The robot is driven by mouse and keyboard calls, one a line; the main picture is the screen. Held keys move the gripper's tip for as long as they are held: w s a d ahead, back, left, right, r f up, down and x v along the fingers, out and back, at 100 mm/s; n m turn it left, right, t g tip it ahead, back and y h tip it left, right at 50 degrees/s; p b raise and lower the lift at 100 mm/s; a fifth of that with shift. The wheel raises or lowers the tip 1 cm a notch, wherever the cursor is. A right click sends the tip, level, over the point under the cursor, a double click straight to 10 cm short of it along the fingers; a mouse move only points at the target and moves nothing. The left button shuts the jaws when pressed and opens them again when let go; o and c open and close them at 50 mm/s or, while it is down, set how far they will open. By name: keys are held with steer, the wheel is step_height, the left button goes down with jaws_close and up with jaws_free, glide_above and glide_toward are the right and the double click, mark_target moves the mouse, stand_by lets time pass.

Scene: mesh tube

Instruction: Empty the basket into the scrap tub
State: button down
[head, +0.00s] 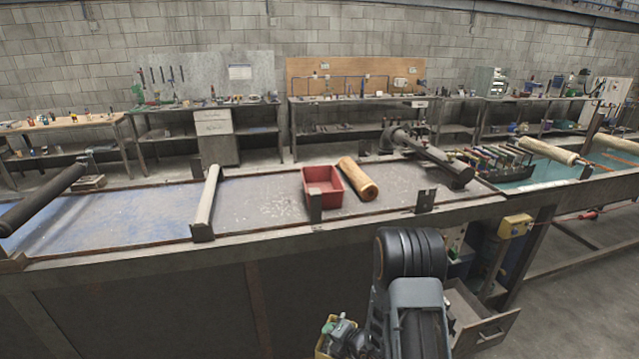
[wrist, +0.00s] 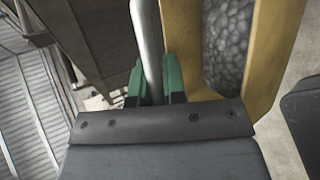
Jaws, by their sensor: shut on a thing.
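My gripper (wrist: 154,78) has green fingers, seen in the wrist view shut on a grey metal rod (wrist: 146,30), which looks like the basket's handle. Beside it on the right is the yellow basket (wrist: 275,60), with dark grey lumpy contents showing inside its rim. In the head view a bit of yellow (head: 322,349) shows low at the bottom edge, by my gripper and in front of the bench; most of it is hidden or out of frame. A red open tub (head: 309,190), apparently the scrap tub, stands on the bench; its inside looks empty.
The long bench (head: 255,203) carries a tan roll (head: 357,178) lying close against the tub's right side, a pale roller (head: 206,200) to the left and a dark pipe (head: 430,155) to the right. An open drawer (head: 485,320) juts out below the bench at right.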

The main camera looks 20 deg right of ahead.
steer(key=w+d+r+n+g+y+p, duration=0.1)
steer(key=w+d+r+p, duration=0.35)
steer(key=w+r, duration=0.3)
steer(key=w+d+r+n+y+p, duration=0.1)
steer(key=w+d+r+p, duration=0.2)
steer(key=w+r+p, duration=0.35)
steer(key=w+d+r+n+g+y+p, duration=0.1)
steer(key=w+d+r+n+g+p, duration=0.1)
steer(key=r, duration=0.8)
steer(key=w+d+r+n+g+y+p, duration=0.1)
steer(key=w+d+r, duration=0.4)
steer(key=r, duration=0.5)
steer(key=n+g+y, duration=0.1)
steer(key=n, duration=0.1)
steer(key=shift+w+n+g+p, duration=0.2)
steer(key=shift+n+g+p, duration=0.1)
steer(key=shift+p, duration=0.1)
steer(key=shift+s, duration=0.1)
steer(key=shift+a, duration=0.1)
